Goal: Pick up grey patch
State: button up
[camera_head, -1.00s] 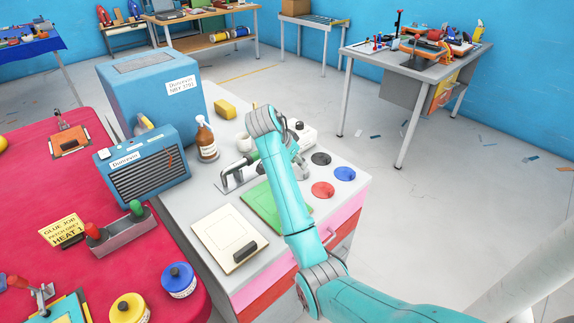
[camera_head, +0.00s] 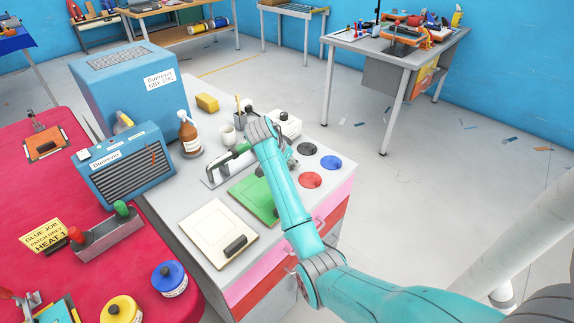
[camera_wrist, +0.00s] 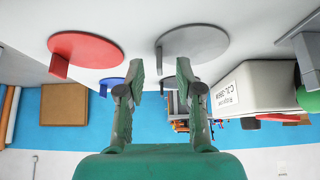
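The grey patch (camera_head: 307,149) is a dark round disc lying flat on the grey worktop, beside the red patch (camera_head: 310,180) and the blue patch (camera_head: 330,162). In the wrist view the grey patch (camera_wrist: 195,43) appears just beyond my fingertips, with a small upright tab (camera_wrist: 158,62) lined up with the gap between them. My gripper (camera_wrist: 160,76) is open and empty, its two fingers apart. I cannot tell how far the tab is from the fingers. In the head view my arm hides most of the gripper.
A green board (camera_head: 254,196) and a cream board (camera_head: 217,233) lie on the worktop. Floor beyond the worktop's right edge is open.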

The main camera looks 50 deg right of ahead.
jog(key=shift+d+f, duration=0.25)
jog(key=shift+f, duration=0.1)
grip_shut()
jog(key=shift+r, duration=0.1)
notch_tip(320, 180, up, 10)
dwell(0.5)
